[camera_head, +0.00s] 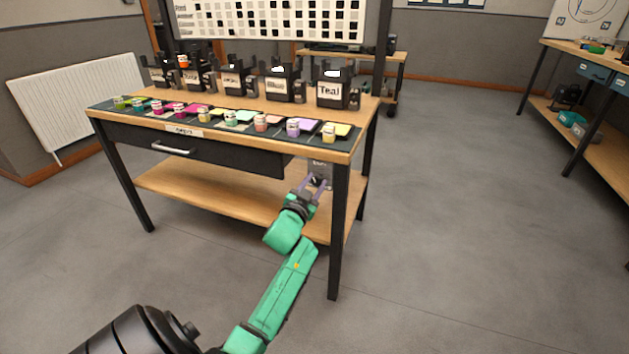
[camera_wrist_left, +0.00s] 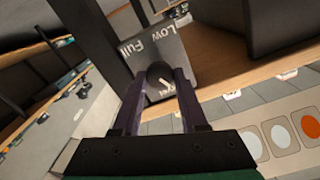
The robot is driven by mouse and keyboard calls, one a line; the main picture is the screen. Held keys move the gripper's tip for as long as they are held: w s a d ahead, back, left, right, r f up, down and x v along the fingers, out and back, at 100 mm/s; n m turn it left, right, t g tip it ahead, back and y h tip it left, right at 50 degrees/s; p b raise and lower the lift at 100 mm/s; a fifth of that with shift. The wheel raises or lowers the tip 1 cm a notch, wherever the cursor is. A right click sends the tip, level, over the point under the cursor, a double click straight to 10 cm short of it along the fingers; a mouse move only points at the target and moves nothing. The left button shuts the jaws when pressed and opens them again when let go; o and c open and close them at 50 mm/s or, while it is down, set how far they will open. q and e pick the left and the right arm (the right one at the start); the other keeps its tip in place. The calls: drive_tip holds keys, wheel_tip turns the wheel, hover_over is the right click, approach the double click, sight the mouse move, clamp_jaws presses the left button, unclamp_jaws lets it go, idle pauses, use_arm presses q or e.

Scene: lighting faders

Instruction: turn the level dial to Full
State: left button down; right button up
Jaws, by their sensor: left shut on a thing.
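The level dial (camera_wrist_left: 158,74) is a dark round knob on a grey panel (camera_wrist_left: 183,55). The panel carries the words "Low" and "Full", and a third label near the fingers that I cannot read. A white mark shows on the knob, but which label it points to is unclear. My left gripper (camera_wrist_left: 160,88) is shut on the dial, one finger on each side. In the head view the panel (camera_head: 320,166) hangs under the right end of the table, and my left gripper (camera_head: 313,187) reaches it from the front. My right gripper is out of view.
The wooden table (camera_head: 225,110) has a drawer (camera_head: 190,148), a lower shelf (camera_head: 200,190) and a black front leg (camera_head: 338,235) right beside my left gripper. Several small jars and black labelled bins (camera_head: 332,90) stand on top. The floor to the right is clear.

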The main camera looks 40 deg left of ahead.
use_arm(q)
drive_tip(key=shift+m, duration=1)
drive_tip(key=shift+d+m, duration=0.1)
drive_tip(key=shift+m, duration=0.8)
drive_tip(key=m, duration=0.4)
drive_tip(key=shift+f+m, duration=0.2)
drive_tip(key=shift+m, duration=1)
drive_tip(key=m+b, duration=0.1)
drive_tip(key=m, duration=0.1)
drive_tip(key=shift+m, duration=0.3)
drive_tip(key=m, duration=0.3)
drive_tip(key=shift+f+m+b, duration=0.1)
drive_tip(key=shift+m+b, duration=0.2)
drive_tip(key=shift+m, duration=0.1)
drive_tip(key=m, duration=0.2)
drive_tip(key=shift+m, duration=0.4)
drive_tip(key=m, duration=0.3)
drive_tip(key=shift+m, duration=1.2)
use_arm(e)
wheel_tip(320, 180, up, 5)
use_arm(q)
drive_tip(key=shift+m, duration=1.8)
drive_tip(key=shift+m+p, duration=0.3)
drive_tip(key=shift+m, duration=0.8)
drive_tip(key=shift+f+m, duration=0.1)
drive_tip(key=shift+m, duration=0.7)
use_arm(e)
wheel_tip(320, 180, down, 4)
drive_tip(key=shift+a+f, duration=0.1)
